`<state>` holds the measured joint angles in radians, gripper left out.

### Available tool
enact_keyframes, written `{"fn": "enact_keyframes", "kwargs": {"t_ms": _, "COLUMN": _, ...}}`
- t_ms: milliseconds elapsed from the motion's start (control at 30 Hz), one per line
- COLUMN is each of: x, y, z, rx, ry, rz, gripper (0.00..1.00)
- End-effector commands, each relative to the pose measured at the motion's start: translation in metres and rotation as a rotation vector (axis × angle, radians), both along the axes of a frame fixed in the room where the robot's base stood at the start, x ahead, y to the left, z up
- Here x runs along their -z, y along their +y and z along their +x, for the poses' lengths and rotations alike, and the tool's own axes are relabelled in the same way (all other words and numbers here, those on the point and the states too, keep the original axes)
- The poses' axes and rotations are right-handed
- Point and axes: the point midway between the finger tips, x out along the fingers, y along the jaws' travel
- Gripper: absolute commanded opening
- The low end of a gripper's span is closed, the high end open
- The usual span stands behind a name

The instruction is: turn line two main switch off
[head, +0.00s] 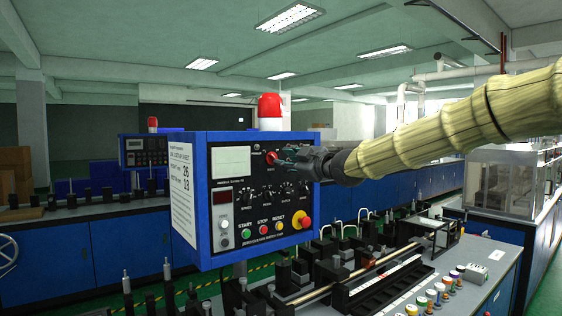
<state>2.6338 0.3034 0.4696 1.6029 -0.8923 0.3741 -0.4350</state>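A blue control box (202,245) with a dark front panel stands in the middle of the head view. A red round switch (271,157) sits at the panel's upper right. My gripper (284,158) reaches in from the right in front of the panel, its tips just right of the red switch. I cannot tell whether they touch it, or whether the fingers are open or shut. The gripper hides part of the panel's upper right. Whether this switch is line two's main switch is not readable here.
The panel also has a row of black knobs (268,192), a green button (246,233) and a red-yellow emergency stop (302,222). A red beacon (269,106) stands behind the box top. A second control box (145,151) is farther left. Bench machinery (375,285) fills the lower right.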

Motion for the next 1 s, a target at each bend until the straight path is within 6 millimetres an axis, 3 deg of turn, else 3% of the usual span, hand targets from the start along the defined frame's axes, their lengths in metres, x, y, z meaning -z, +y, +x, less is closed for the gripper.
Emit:
{"fn": "enact_keyframes", "kwargs": {"t_ms": 200, "x": 0.0, "y": -0.022, "z": -0.031, "rx": -0.001, "ry": -0.001, "rz": 0.0, "gripper": 0.32}}
{"fn": "enact_keyframes", "kwargs": {"t_ms": 400, "x": 0.0, "y": -0.036, "z": -0.049, "rx": 0.0, "ry": -0.001, "rz": -0.001, "gripper": 0.32}}
{"fn": "enact_keyframes", "kwargs": {"t_ms": 867, "x": 0.0, "y": -0.04, "z": -0.056, "rx": 0.0, "ry": -0.001, "rz": -0.001, "gripper": 0.32}}
{"fn": "enact_keyframes", "kwargs": {"t_ms": 1000, "x": -0.009, "y": -0.04, "z": -0.056, "rx": -0.001, "ry": -0.001, "rz": 0.0, "gripper": 0.32}}
